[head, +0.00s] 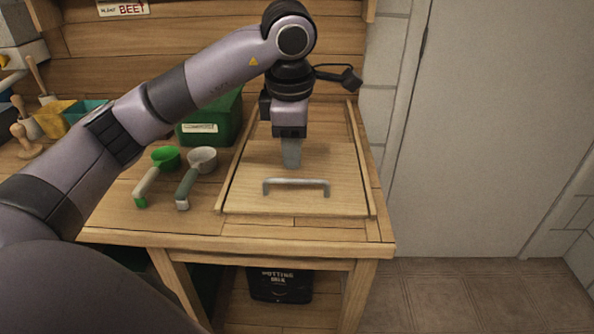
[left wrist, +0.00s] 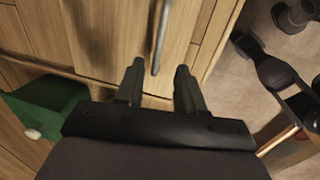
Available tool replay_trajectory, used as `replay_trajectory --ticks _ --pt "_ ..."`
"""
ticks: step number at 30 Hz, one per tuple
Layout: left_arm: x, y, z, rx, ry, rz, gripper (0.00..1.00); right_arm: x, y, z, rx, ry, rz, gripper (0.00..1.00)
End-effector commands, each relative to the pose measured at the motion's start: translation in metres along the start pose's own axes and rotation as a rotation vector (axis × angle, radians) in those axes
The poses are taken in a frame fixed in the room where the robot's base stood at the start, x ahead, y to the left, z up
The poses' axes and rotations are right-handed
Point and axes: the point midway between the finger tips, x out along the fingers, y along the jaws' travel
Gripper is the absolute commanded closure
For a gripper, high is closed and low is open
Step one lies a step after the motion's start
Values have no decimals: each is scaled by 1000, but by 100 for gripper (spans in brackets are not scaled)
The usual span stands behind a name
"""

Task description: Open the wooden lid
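The wooden lid (head: 335,197) lies flat and closed in the right part of the wooden bench top. A grey metal bar handle (head: 296,182) stands on it near its front edge. My left gripper (head: 291,164) points down above the lid, just behind the handle in the head view. In the left wrist view, the two fingers (left wrist: 159,68) are apart with nothing between them. The handle (left wrist: 161,38) shows just beyond the fingertips, roughly in line with the gap. I cannot tell the exact height of the fingertips above the lid. My right gripper is not in view.
A green scoop (head: 158,172) and a white scoop (head: 197,174) lie left of the lid. A green box (head: 212,124) stands behind them. Wooden tools and small containers are at the far left. A black bag (head: 280,284) sits below the bench. A wall and door are at the right.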

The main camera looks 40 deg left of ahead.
Motion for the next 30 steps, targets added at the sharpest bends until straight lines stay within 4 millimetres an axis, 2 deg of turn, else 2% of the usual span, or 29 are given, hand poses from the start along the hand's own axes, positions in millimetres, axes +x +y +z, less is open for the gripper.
replay_trajectory --ticks 5,15,19,27,29,30 --pt "15 1 -3 -5 11 6 62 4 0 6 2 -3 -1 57" --pt "60 2 -3 -4 9 5 62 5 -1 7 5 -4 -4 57" --pt "68 2 -3 -3 8 5 62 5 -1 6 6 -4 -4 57" --pt "69 2 -2 -3 7 6 62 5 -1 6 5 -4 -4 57" --pt "69 2 -2 -3 7 6 82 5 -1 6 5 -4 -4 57" --pt "69 2 -2 -3 7 6 95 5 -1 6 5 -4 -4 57"
